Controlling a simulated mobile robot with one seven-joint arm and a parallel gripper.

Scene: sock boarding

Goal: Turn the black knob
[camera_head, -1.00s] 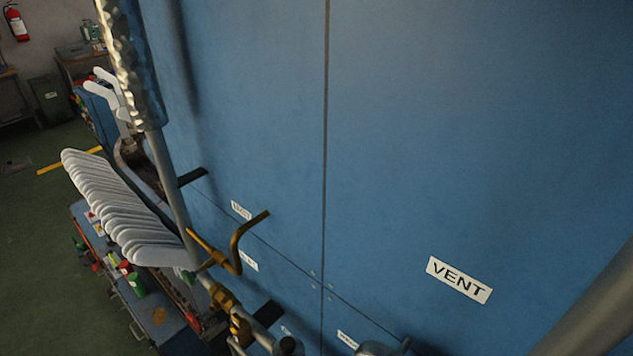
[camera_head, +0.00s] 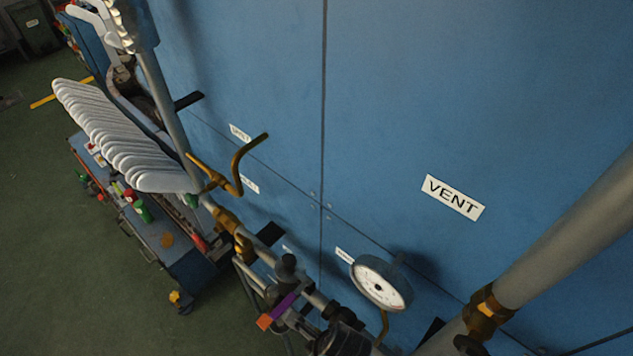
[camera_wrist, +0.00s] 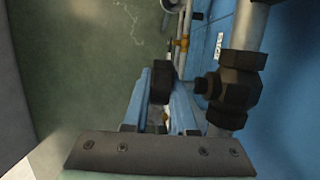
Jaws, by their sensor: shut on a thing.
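In the wrist view my gripper (camera_wrist: 161,90) reaches up from the bottom with its two blue fingers on either side of a round black knob (camera_wrist: 160,80). The fingers are shut on the knob. A thin stem joins the knob to a dark valve body (camera_wrist: 232,88) at its right. The contact faces are hidden by the knob and fingers. I cannot make out my gripper in the head view, nor tell which dark fitting there is this knob.
In the head view a large blue cabinet wall carries a VENT label (camera_head: 453,197). A round gauge (camera_head: 381,284), a brass-fitted pipe (camera_head: 560,235) and a bent brass handle (camera_head: 243,160) stand before it. White sock forms (camera_head: 125,140) line up at left, beside clear green floor (camera_head: 60,250).

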